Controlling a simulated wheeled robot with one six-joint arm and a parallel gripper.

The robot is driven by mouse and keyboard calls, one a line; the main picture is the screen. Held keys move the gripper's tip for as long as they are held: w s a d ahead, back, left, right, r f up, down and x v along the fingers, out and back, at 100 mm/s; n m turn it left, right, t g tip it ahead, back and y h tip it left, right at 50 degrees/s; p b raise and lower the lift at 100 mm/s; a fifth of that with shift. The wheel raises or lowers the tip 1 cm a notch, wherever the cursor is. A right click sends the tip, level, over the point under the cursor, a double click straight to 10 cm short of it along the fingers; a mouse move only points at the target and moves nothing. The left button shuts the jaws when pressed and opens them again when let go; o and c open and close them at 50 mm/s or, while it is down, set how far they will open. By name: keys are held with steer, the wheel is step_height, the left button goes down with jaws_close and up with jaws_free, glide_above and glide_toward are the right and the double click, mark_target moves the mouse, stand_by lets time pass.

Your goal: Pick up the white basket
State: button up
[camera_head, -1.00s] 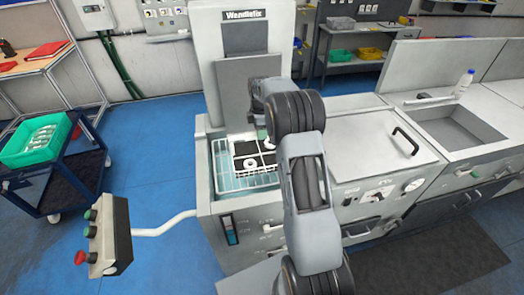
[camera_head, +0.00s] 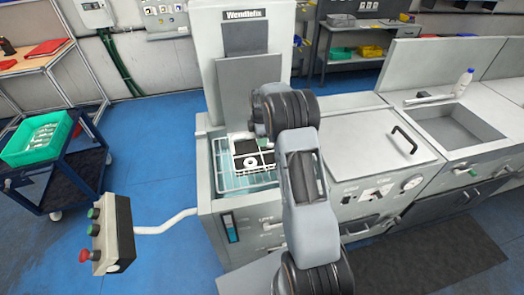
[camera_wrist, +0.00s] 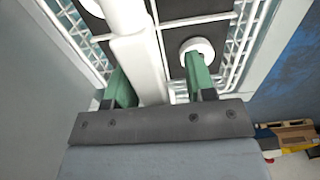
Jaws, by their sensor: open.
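The white basket (camera_head: 226,180) is a wire basket sitting in the open bay of the grey machine, left of my arm in the head view. It holds dark panels with white ring-shaped parts. In the wrist view its white wire side (camera_wrist: 252,40) shows at the right, and a thick white bar (camera_wrist: 140,60), which looks like its handle, runs up the middle. My gripper (camera_wrist: 158,78) is open, with one green finger on each side of this bar. I cannot tell whether either finger touches it. My arm hides the gripper in the head view.
The machine's upright panel (camera_head: 240,90) stands behind the basket. A lidded counter (camera_head: 375,150) is to the right. A control box (camera_head: 112,235) on a white arm juts out at the front left. A cart with a green crate (camera_head: 40,140) stands at far left, with clear blue floor between.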

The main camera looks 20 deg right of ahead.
steer(key=shift+f, duration=0.15)
stand_by(0.3)
jaws_close()
stand_by(0.5)
